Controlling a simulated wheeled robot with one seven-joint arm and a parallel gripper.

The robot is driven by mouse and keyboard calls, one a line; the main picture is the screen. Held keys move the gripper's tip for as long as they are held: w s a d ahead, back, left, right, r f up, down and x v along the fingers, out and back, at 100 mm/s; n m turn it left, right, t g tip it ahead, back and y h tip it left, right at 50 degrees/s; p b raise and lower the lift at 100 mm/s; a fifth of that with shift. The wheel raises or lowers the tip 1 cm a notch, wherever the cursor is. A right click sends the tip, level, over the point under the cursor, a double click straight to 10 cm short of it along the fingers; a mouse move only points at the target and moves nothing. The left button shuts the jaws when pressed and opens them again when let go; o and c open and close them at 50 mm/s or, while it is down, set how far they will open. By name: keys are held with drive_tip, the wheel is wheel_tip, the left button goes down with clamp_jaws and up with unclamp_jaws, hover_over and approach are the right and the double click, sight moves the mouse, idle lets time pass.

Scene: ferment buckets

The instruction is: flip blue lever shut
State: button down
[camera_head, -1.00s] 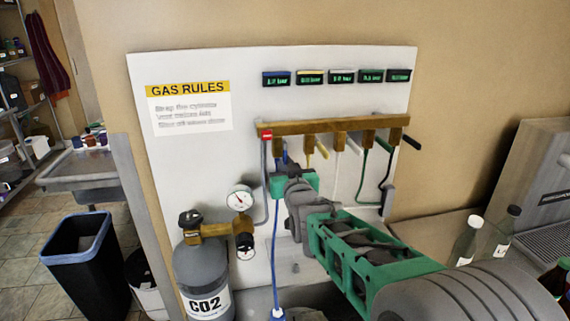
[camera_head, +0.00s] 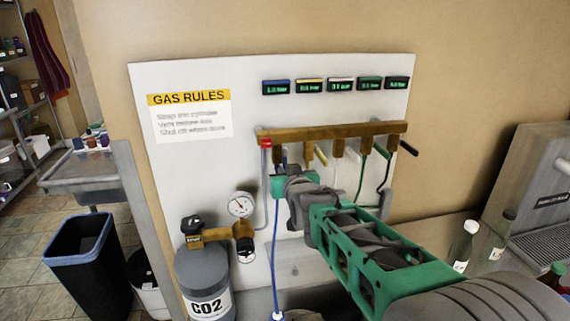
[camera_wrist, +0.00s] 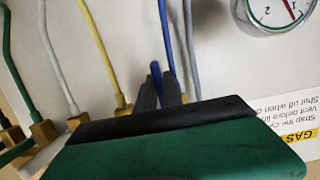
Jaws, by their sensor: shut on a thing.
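The blue lever (camera_wrist: 156,72) sits at the left end of the brass manifold (camera_head: 330,130) in the head view. In the wrist view it shows as a small blue piece between my dark fingertips, with the blue hose (camera_wrist: 165,35) close beside it. My gripper (camera_wrist: 159,92) is shut on the blue lever. In the head view my gripper (camera_head: 281,172) is just below the left end of the manifold, and its green body and my arm hide most of the lever and its valve.
Yellow (camera_head: 320,155), white, green and black levers stand to the right along the manifold. A pressure gauge (camera_head: 241,204) and CO2 cylinder (camera_head: 205,285) are at lower left. Hoses hang close around my gripper. Bottles (camera_head: 464,245) stand at right.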

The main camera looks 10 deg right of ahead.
drive_tip(key=s+r+g+p, duration=0.4)
drive_tip(key=g+p, duration=0.3)
drive_tip(key=g, duration=0.8)
drive_tip(key=shift+r, duration=0.55)
drive_tip(key=shift+s+g, duration=0.1)
drive_tip(key=shift+g, duration=0.2)
drive_tip(key=c, duration=1.5)
unclamp_jaws()
drive_tip(key=shift+r, duration=0.1)
